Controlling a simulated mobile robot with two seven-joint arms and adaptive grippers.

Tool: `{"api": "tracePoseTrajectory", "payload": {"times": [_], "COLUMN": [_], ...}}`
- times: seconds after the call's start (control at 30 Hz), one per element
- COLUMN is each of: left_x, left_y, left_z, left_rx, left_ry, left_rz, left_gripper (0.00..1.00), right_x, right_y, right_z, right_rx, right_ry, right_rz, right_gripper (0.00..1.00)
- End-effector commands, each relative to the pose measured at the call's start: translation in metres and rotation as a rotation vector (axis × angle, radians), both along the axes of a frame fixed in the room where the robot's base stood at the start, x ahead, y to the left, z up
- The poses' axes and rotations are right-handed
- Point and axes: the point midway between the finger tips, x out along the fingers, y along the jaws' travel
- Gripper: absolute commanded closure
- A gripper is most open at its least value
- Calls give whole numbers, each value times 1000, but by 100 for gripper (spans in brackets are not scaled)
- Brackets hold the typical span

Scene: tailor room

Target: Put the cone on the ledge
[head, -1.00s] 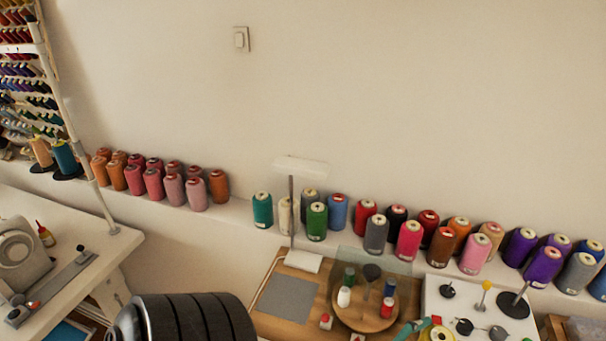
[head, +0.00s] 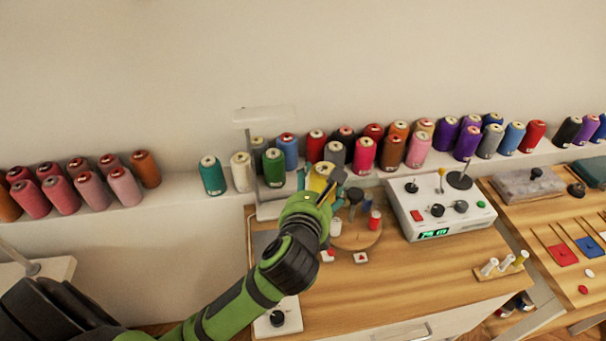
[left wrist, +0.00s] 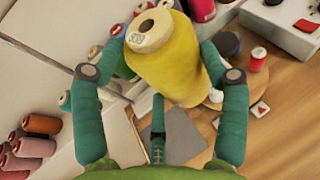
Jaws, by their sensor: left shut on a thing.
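My left gripper (head: 322,182) is shut on a yellow thread cone (head: 319,175) and holds it above the wooden table, in front of the ledge. In the left wrist view the yellow cone (left wrist: 170,62) sits between the teal fingers (left wrist: 163,85), with its pale top end toward the picture's top. The ledge (head: 178,203) runs along the wall and carries many cones. In the head view my gripper partly hides the cone. My right gripper is not in view.
A clear gap on the ledge lies between the orange cone (head: 146,168) and the teal cone (head: 211,175). A lamp-like stand (head: 263,116) rises in front of the ledge. A round wooden spool tray (head: 357,240) and a white control box (head: 440,215) stand on the table (head: 400,290).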

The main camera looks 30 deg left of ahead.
Motion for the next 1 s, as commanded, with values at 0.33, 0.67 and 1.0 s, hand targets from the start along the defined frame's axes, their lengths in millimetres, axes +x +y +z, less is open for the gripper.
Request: {"api": "tracePoseTrajectory", "payload": {"times": [0.33, 0.67, 1.0], "left_x": [66, 133, 155], "left_y": [51, 102, 118], "left_z": [7, 6, -38], "left_rx": [8, 4, 2], "left_ry": [-2, -3, 2], "left_rz": [9, 8, 4], "left_gripper": [69, 70, 69], "right_x": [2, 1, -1], "right_y": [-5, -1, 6], "right_z": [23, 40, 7], "right_rx": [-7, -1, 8], "right_ry": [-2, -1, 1], "right_rz": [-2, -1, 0], "right_gripper": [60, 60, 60]}}
